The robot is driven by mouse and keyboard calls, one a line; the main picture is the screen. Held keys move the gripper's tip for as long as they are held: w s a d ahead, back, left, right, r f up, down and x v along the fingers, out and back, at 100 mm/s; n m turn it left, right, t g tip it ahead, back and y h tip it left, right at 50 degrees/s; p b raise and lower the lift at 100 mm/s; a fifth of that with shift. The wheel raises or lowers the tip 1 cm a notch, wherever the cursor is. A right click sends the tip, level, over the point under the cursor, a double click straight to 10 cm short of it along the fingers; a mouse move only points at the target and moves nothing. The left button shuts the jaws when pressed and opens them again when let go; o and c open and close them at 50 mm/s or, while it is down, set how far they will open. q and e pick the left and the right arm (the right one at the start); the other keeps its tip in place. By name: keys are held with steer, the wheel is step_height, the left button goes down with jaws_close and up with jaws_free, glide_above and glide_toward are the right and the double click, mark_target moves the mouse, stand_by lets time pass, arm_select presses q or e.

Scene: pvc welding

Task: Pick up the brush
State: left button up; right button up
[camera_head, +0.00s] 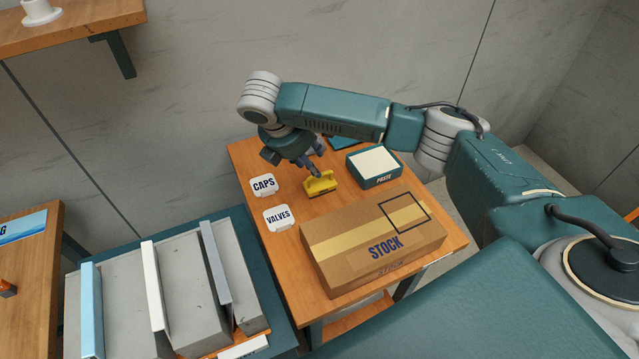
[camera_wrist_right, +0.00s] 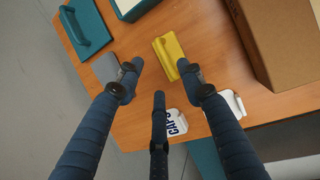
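A yellow block with a raised handle, which looks like the brush (camera_head: 320,184), lies on the small wooden table, and it also shows in the right wrist view (camera_wrist_right: 168,55). My right gripper (camera_head: 312,170) hangs above the table just behind it. In the right wrist view my right gripper (camera_wrist_right: 160,75) has its dark fingers spread wide, with nothing between them. The yellow block lies just beyond the fingertips, near the right-hand finger; I cannot tell whether they touch. My left gripper is not in view.
A teal box labelled PASTE (camera_head: 374,166) and a large STOCK carton (camera_head: 345,229) stand on the table (camera_head: 283,214). CAPS (camera_head: 263,185) and VALVES (camera_head: 279,218) labels are at left. A teal handled plate (camera_wrist_right: 93,39) and a grey block (camera_wrist_right: 104,68) lie near the far edge.

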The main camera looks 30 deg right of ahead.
mark_target(320, 182)
steer(key=x, duration=0.2)
steer(key=p+x, duration=0.1)
steer(key=x, duration=0.3)
steer(key=shift+s+a+f, duration=0.15)
steer(key=shift+s+a, duration=0.05)
steer(key=shift+s, duration=0.05)
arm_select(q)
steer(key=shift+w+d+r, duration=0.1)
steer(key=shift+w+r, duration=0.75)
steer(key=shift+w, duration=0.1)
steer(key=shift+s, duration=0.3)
arm_select(e)
jaws_close()
